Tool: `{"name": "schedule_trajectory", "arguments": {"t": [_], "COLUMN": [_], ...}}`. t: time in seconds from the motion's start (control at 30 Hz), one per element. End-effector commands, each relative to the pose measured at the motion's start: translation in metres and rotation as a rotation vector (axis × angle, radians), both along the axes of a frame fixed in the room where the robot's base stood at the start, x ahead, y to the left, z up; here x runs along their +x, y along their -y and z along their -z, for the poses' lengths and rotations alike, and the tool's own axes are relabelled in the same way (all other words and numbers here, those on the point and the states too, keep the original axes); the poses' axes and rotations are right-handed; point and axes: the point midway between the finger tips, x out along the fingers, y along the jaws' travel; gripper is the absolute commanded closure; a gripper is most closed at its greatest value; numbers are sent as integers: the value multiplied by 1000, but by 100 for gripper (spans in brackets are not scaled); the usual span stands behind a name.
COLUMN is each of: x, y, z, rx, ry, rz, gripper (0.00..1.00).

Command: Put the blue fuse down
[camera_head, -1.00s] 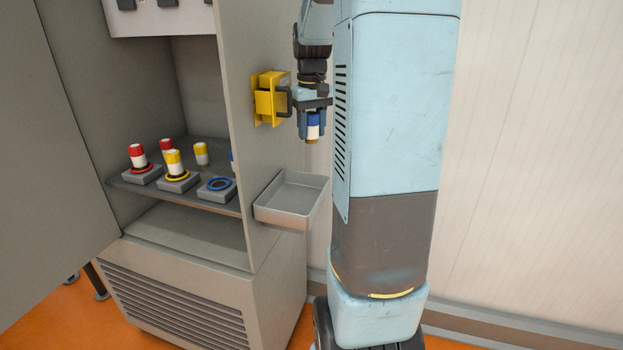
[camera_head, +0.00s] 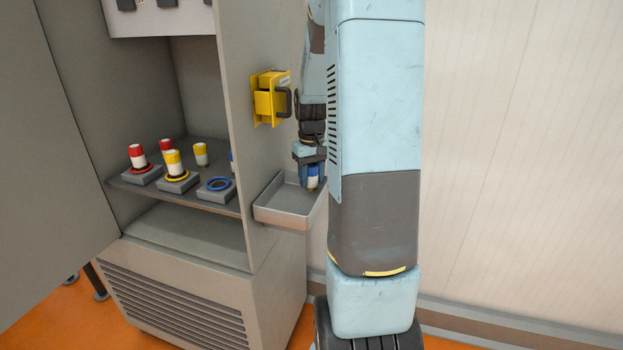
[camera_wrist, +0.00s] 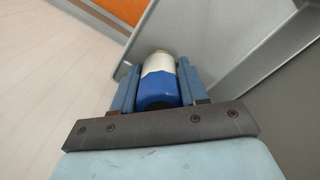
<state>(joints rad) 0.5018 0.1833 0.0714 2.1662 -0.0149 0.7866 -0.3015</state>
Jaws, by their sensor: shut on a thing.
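The blue fuse is a blue and white cylinder, seen in the wrist view (camera_wrist: 160,88) between my two fingers, and small in the head view (camera_head: 313,181). My gripper (camera_wrist: 157,80) is shut on it, and it also shows in the head view (camera_head: 312,172). The gripper points down at the right part of the grey tray (camera_head: 280,213) on the cabinet's side. The fuse hangs at about the tray's rim height; whether it touches the tray floor I cannot tell. My column hides the tray's right edge.
The open cabinet has a shelf with a blue-ringed empty socket (camera_head: 217,189), a yellow fuse in its socket (camera_head: 175,164), and red fuses (camera_head: 138,157). A loose yellow fuse (camera_head: 201,153) stands behind. A yellow box with a black handle (camera_head: 270,98) is above the tray.

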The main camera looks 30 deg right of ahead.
Motion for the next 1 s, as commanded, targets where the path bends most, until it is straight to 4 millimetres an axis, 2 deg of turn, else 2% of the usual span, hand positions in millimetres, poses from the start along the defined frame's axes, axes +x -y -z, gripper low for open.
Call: {"name": "schedule_trajectory", "arguments": {"t": [0.1, 0.9, 0.93, 1.0], "x": [0, 0, 0, 0], "y": [0, -1, -1, -1], "z": [7, 19, 19, 19], "rx": [0, 0, 0, 0], "ry": [1, 1, 1, 1], "rz": [0, -2, -2, -2], "gripper": [100, 100, 55, 48]}}
